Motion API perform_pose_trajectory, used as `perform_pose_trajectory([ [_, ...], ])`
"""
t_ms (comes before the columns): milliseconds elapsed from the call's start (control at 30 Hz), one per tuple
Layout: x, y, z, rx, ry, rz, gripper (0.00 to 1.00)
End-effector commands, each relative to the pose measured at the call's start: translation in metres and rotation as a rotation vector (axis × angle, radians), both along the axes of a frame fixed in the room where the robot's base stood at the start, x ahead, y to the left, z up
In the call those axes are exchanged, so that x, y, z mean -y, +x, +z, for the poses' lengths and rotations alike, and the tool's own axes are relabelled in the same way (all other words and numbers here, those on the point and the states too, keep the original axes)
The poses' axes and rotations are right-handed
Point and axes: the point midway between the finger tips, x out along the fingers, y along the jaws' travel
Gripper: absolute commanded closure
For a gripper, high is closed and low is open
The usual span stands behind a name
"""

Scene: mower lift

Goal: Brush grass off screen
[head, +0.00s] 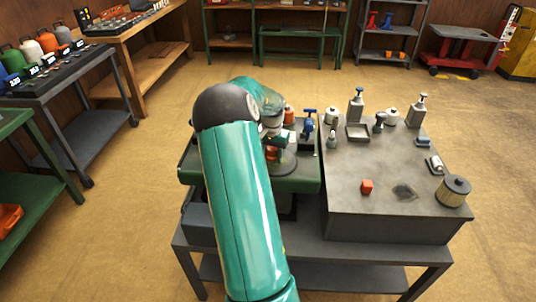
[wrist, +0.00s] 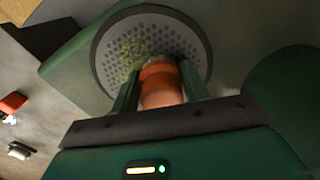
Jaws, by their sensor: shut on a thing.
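The round grey screen (wrist: 185,38) with many small holes fills the upper middle of the wrist view. Green grass clippings (wrist: 138,50) lie on its middle and left part. My gripper (wrist: 162,88) is shut on an orange brush handle (wrist: 160,90), held in front of the screen's lower part. The handle hides the brush's far end, so I cannot tell whether it touches the screen. In the head view, my arm partly covers the gripper, and a grey disc, likely the screen (head: 286,165), shows on the green machine (head: 305,182).
A grey bench top (head: 350,210) stands right of the machine. The floor around is open.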

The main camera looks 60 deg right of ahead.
Motion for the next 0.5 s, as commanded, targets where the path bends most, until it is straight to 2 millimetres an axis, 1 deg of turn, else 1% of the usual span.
perform_pose_trajectory([
  [33,0.002,-0.006,-0.002,-0.004,0.002,-0.003,0.73],
  [300,0.012,-0.026,-0.001,-0.005,0.003,-0.003,0.73],
  [500,0.015,-0.031,0.000,-0.005,0.003,-0.001,0.73],
])
